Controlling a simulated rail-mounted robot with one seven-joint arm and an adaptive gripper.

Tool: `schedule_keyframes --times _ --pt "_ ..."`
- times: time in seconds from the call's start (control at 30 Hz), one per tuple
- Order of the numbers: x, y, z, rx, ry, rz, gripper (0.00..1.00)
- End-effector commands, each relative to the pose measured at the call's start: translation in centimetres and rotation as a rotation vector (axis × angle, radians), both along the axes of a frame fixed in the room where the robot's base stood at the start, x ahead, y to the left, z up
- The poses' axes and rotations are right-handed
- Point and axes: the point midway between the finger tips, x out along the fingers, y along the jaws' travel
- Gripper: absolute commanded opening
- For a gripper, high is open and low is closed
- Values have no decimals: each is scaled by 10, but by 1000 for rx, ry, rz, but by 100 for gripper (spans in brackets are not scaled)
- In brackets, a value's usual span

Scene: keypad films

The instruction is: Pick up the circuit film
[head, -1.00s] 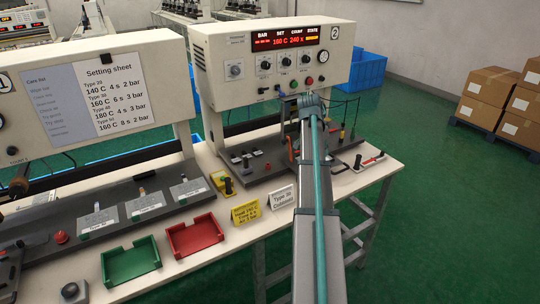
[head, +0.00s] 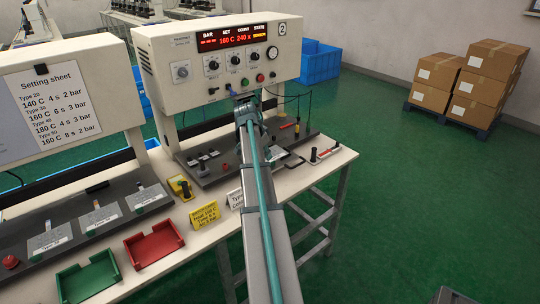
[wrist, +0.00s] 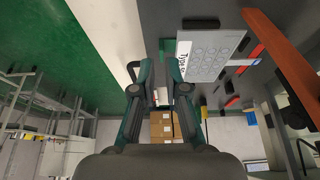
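A grey plate with rows of round key outlines and a white "Type" label (wrist: 209,57) is at the upper right of the wrist view. I cannot tell whether it is the circuit film or a nest for it. My gripper (wrist: 161,66) shows in the wrist view with its two fingers apart and nothing between them. The plate is to the right of the fingers, with no visible contact. In the head view my arm reaches to the front of press 2 (head: 221,64) and hides part of its bed. A pale flat piece (head: 289,161) lies just right of the arm there.
A red tray (head: 154,246) and a green tray (head: 88,283) stand along the bench front. A red-handled tool (head: 326,153) lies at the bench's right end. Open green floor is to the right.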

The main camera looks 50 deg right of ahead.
Motion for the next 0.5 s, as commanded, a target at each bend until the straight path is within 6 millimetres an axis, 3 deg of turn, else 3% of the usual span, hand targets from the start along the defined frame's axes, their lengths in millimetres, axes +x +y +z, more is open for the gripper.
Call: schedule_keyframes --times 0.23,0.5 --pt "-1 -6 -14 1 1 1 12" --pt "-3 -18 -44 1 1 0 12"
